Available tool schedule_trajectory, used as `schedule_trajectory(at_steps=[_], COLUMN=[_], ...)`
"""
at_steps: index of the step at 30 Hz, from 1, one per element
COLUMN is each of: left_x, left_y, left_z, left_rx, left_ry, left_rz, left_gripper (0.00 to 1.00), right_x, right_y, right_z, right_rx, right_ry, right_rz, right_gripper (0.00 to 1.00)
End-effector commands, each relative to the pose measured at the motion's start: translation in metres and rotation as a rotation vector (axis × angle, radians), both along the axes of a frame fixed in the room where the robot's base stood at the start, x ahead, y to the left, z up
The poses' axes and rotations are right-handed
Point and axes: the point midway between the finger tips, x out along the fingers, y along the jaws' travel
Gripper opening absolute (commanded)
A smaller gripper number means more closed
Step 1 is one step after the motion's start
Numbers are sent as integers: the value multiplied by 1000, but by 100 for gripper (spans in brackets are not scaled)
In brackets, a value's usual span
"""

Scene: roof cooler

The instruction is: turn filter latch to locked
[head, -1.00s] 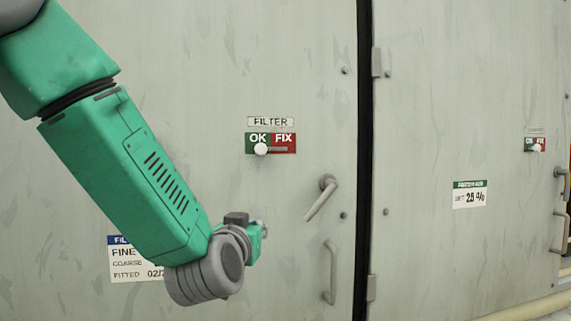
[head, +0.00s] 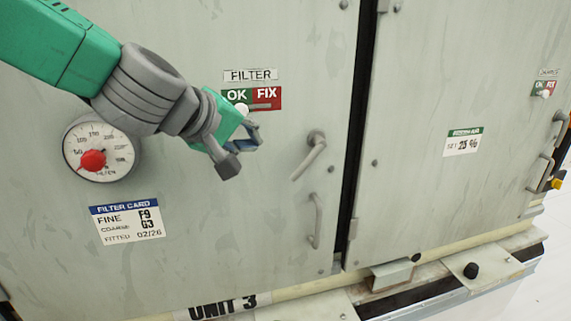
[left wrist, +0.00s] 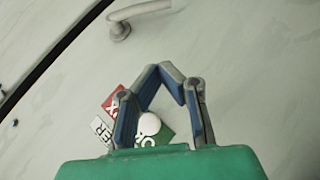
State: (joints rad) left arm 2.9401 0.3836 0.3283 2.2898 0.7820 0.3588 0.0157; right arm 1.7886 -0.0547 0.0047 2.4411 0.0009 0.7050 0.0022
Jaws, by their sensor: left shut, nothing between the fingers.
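The filter latch (head: 308,160) is a grey lever on the left cabinet door. Its pivot is at the upper right and its free end points down and to the left. The latch also shows at the top of the left wrist view (left wrist: 143,11). My left gripper (head: 258,136) is shut and empty, to the left of the latch and apart from it, just below the FILTER sign. Its blue-padded fingertips (left wrist: 166,70) meet in the left wrist view, with the latch ahead of them. My right gripper is not in view.
An OK/FIX slider plate (head: 266,98) with its white knob at OK sits close behind my gripper. A fixed pull handle (head: 317,222) is below the latch. A gauge (head: 101,150) and filter card (head: 127,219) are at left. A dark gap (head: 360,130) separates the doors.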

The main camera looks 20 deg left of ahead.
Motion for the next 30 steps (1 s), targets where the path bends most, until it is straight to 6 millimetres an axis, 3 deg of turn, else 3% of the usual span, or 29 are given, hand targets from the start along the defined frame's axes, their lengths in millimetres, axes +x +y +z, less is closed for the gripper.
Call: schedule_trajectory(at_steps=[1,11,19,30], left_x=[9,61,68,69], left_y=[-3,-16,-40,-44], left_z=[-10,-43,-64,-67], left_rx=[0,1,3,3], left_ry=[5,3,0,-3], left_rz=[0,0,-1,-1], left_gripper=[0,0,0,0], right_x=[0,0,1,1], right_y=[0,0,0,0], right_z=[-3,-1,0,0], right_rx=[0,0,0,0], right_ry=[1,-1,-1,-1], right_rz=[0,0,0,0], right_gripper=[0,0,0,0])
